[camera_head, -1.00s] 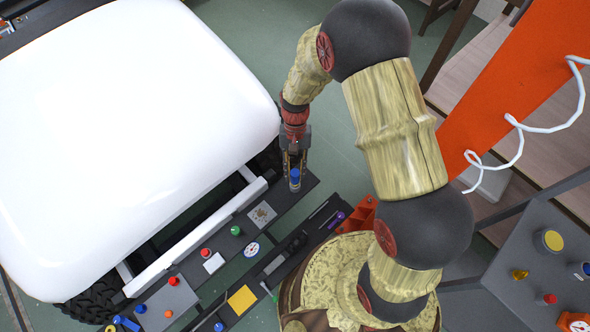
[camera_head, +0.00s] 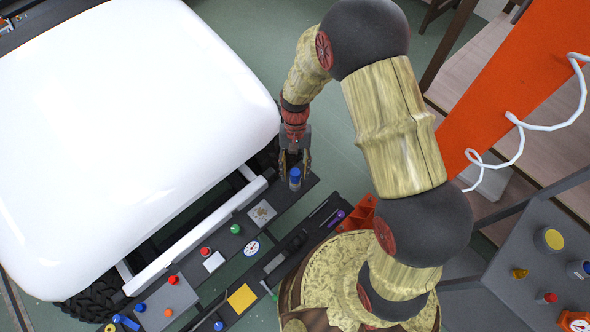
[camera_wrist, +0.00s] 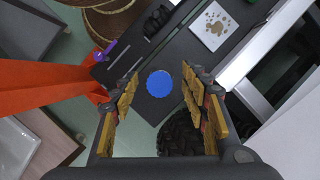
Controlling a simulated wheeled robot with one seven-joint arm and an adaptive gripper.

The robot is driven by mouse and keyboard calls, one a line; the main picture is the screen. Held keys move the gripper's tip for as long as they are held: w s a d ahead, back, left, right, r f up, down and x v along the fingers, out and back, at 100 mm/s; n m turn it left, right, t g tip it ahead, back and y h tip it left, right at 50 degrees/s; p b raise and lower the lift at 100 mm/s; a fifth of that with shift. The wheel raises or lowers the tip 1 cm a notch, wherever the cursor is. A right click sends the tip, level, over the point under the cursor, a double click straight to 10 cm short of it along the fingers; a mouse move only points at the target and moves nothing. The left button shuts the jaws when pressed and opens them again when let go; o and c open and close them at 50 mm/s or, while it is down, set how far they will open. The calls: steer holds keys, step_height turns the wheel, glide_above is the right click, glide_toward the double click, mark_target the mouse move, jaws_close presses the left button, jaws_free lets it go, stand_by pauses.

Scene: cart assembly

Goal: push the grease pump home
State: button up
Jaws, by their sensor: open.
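The grease pump, as I take it, is the small cylinder with a blue round cap (camera_head: 295,174), standing at the far end of a dark panel (camera_head: 276,189) beside the white cart body. In the wrist view its blue cap (camera_wrist: 159,84) shows from above, between and beyond the fingertips. My gripper (camera_head: 294,168) is open over it, with one finger on each side. In the wrist view the yellow-padded fingers (camera_wrist: 160,90) stand apart with a gap on both sides of the cap. How deep the pump sits in the panel is hidden.
The white cart body (camera_head: 130,130) and its pale bar (camera_head: 200,236) lie left of my gripper. The panel also bears a stained white card (camera_head: 262,212), a green knob (camera_head: 235,229) and a dial (camera_head: 251,248). A dark tray (camera_head: 290,248) runs alongside. Green floor is clear beyond.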

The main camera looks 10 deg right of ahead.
steer(key=v, duration=1.2)
stand_by(0.3)
steer(key=s+d+r+t, duration=0.3)
steer(key=s+r, duration=0.2)
steer(key=r, duration=0.3)
steer(key=s+d+r+n+t, duration=0.1)
steer(key=s+d+r+t, duration=0.2)
steer(key=s+r, duration=0.3)
steer(key=s+d+r+n+t, duration=0.1)
steer(key=s+d+r+t, duration=0.3)
steer(key=r, duration=0.8)
steer(key=shift+s+d+h, duration=0.4)
steer(key=shift+s+d, duration=0.2)
steer(key=shift+s, duration=0.3)
steer(key=shift+r, duration=0.1)
steer(key=shift+c, duration=0.9)
